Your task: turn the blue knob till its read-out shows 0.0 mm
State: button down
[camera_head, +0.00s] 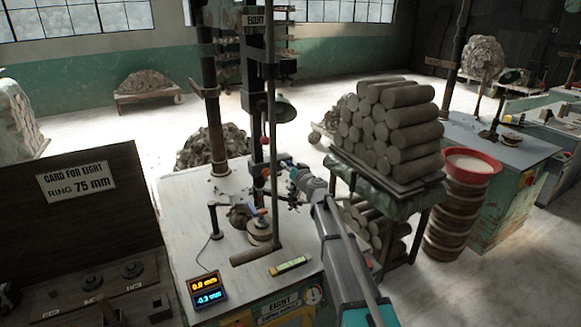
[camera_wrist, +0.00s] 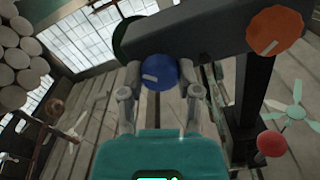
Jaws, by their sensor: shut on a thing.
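The blue knob (camera_wrist: 160,72), with a pale mark on its face, sits on the dark arm of the machine in the wrist view. My gripper (camera_wrist: 160,84) has one finger on each side of it and is shut on it. In the head view my gripper (camera_head: 292,168) reaches the machine's column from the right and mostly hides the knob. The read-out box (camera_head: 207,289) stands at the bench's front left. Its lower blue line looks like -0.3 mm. Its upper orange line looks like 0.8 mm, but the small digits are hard to read.
An orange knob (camera_wrist: 275,30) and a red ball (camera_wrist: 271,144) are right of the blue knob in the wrist view. The bench (camera_head: 187,205) carries a dark post (camera_head: 212,120) and a yellow-green item (camera_head: 289,266). A rack of clay rolls (camera_head: 390,125) stands close right of my arm.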

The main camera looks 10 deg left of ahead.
jog(key=m, duration=0.4)
jog(key=shift+w+d+m, duration=0.1)
jog(key=shift+w+m, duration=0.05)
jog(key=shift+m, duration=0.15)
jog(key=m, duration=0.4)
jog(key=shift+m, duration=0.3)
jog(key=m, duration=0.4)
jog(key=shift+m, duration=1.9)
jog(key=shift+c, duration=1.5)
grip_release()
jog(key=shift+f, duration=0.1)
